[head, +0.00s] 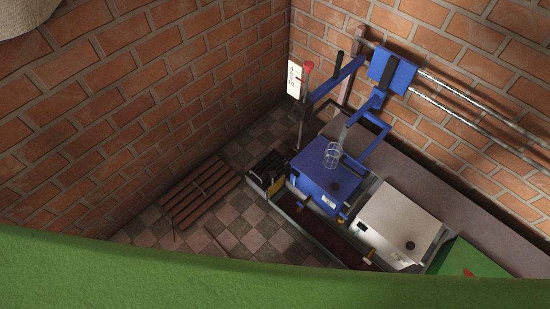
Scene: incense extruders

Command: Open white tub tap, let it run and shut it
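The white tub (398,220) is a box with a closed pale lid and a dark knob on top. It stands in a row between a blue tub (325,176) and a green tub (468,262). A small dark fitting (369,257) shows low at its front and may be its tap. It is too small to tell whether it is open or shut, and I see no flow. Neither of my grippers is in view.
A dark trough (330,235) runs along the tubs' front. A wire whisk (333,154) hangs over the blue tub from a blue frame (391,72) on rails. A slatted wooden rack (200,190) lies on the checkered floor. A green curved surface (250,270) fills the foreground.

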